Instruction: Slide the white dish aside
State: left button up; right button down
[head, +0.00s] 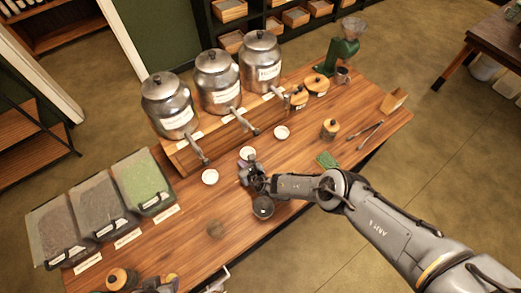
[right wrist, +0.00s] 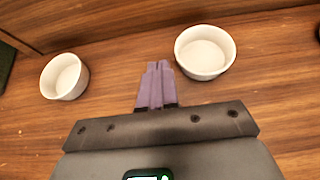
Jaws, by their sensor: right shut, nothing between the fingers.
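Three small round white dishes stand on the wooden counter below the metal dispensers: a left one (head: 210,177), a middle one (head: 247,152) and a right one (head: 281,132). My right gripper (head: 248,164) is low by the middle dish. In the right wrist view its purple fingertips (right wrist: 158,66) are together, with nothing between them. One white dish (right wrist: 205,53) is just right of the tips, with a small gap seen from above. Another dish (right wrist: 64,77) is further left. Exact contact is hard to judge. My left gripper cannot be clearly made out.
Three metal dispensers (head: 218,84) stand on a wooden stand (head: 215,135) behind the dishes, their spouts reaching forward. Clear bins (head: 140,180) are at the left. A jar (head: 330,129), a green mat (head: 326,160) and tongs (head: 370,136) lie right. Counter (head: 190,222) front-left of the dishes is mostly clear.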

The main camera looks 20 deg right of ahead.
aim_at(257, 153)
jog(key=shift+w+a+f+b, duration=0.1)
jog(key=shift+w+a+b, duration=0.05)
jog(key=shift+w+b, duration=0.4)
jog(key=shift+w+a+f+b, duration=0.1)
jog(key=shift+w+b, duration=0.3)
jog(key=shift+w, duration=0.2)
jog(key=shift+w+d+r, duration=0.15)
jog(key=shift+d, duration=0.05)
jog(key=shift+w+d, duration=0.2)
jog(key=shift+d, duration=0.6)
jog(key=shift+w+d, duration=0.15)
jog(key=shift+d, duration=0.6)
jog(key=shift+w+d, duration=0.2)
jog(key=shift+d, duration=0.6)
jog(key=shift+w+d+b, duration=0.25)
jog(key=shift+d+b, duration=0.05)
jog(key=shift+d, duration=0.55)
jog(key=shift+w+d+b, duration=0.2)
jog(key=shift+d+b, duration=0.1)
jog(key=shift+d, duration=0.8)
jog(key=shift+w+d, duration=0.1)
